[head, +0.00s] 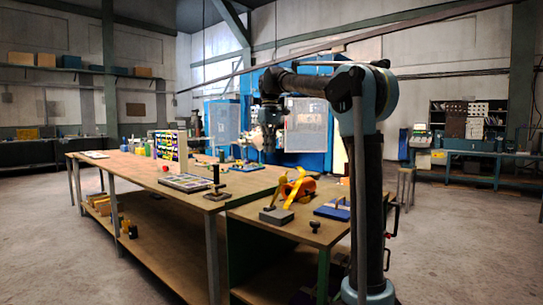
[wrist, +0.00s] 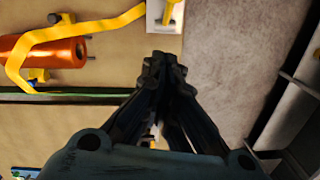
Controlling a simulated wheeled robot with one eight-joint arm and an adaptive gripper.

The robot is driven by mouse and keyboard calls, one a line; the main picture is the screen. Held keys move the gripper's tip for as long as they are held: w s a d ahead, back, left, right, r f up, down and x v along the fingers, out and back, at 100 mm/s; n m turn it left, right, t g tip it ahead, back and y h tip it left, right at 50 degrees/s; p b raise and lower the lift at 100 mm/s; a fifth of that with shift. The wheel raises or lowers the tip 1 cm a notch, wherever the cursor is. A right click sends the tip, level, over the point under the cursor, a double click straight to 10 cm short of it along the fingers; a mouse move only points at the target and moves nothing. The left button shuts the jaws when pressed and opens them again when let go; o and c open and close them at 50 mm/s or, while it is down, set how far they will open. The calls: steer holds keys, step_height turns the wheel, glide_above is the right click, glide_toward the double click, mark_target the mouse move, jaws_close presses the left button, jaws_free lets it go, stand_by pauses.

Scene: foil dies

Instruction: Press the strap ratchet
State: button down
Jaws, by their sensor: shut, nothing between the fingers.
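A yellow strap (wrist: 80,32) runs over an orange cylinder (wrist: 40,52) at the upper left of the wrist view. In the head view the orange and yellow strap assembly (head: 298,187) sits on the near end of the workbench. A pale block with a yellow part (wrist: 170,14) shows at the top of the wrist view; I cannot tell whether this is the ratchet. My gripper (wrist: 163,68) is shut and empty, its tips just below that block in the picture. In the head view my gripper (head: 268,142) points down, above and beyond the strap assembly.
A grey block (head: 276,215) and a blue plate (head: 333,212) lie near the strap assembly on the workbench (head: 245,212). A framed board (head: 186,182) and a small dark stand (head: 217,190) are farther left. Concrete floor (wrist: 232,60) lies right of the bench edge.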

steer(key=s+d+f, duration=0.2)
steer(key=s+f, duration=0.1)
steer(key=f, duration=0.6)
steer(key=shift+s+d, duration=0.3)
